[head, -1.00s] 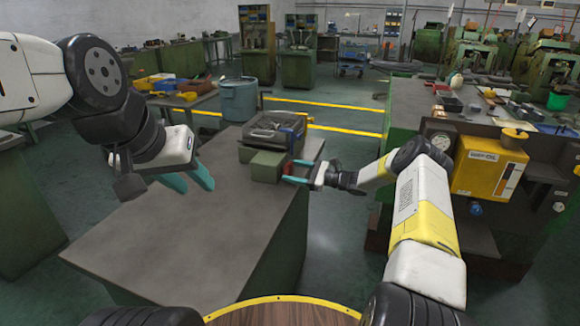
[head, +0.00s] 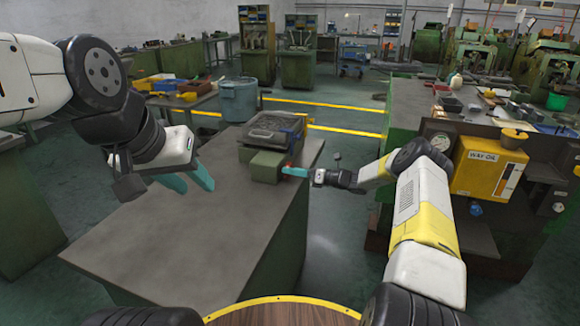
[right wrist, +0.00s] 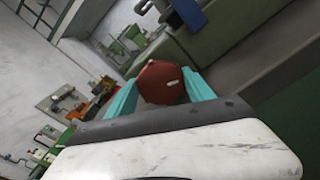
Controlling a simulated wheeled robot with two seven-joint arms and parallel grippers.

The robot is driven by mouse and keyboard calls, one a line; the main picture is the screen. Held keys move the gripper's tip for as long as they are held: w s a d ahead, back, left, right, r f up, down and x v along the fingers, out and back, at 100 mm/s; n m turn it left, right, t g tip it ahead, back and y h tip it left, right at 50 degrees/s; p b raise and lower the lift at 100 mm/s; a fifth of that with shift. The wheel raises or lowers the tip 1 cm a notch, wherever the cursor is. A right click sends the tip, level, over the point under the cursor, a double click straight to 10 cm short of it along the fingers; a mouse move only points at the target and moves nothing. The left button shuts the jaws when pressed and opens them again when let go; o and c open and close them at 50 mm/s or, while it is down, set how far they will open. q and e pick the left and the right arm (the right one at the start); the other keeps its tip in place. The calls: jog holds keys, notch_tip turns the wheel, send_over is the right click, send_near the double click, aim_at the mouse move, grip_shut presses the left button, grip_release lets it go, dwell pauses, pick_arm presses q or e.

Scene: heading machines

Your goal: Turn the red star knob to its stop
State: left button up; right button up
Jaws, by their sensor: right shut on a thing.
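The red star knob (head: 294,171) is on the right side of a green block (head: 265,166) on the workbench. In the right wrist view the red knob (right wrist: 162,82) sits between the two teal fingers. My right gripper (head: 298,172) is shut on the knob, and its fingers show one on each side in the right wrist view (right wrist: 160,95). The knob's far side and its shaft are hidden. My left gripper (head: 192,182) hangs above the left part of the workbench, open and empty, with its teal fingers spread.
A grey tray-like fixture (head: 268,132) sits behind the green block. The workbench top (head: 190,240) is bare in front. A blue-grey bin (head: 239,100) stands behind the bench. A yellow way oil box (head: 488,168) is on the machine at right.

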jog(key=shift+m, duration=0.8)
jog(key=o, duration=1.4)
jog(key=shift+c, duration=0.2)
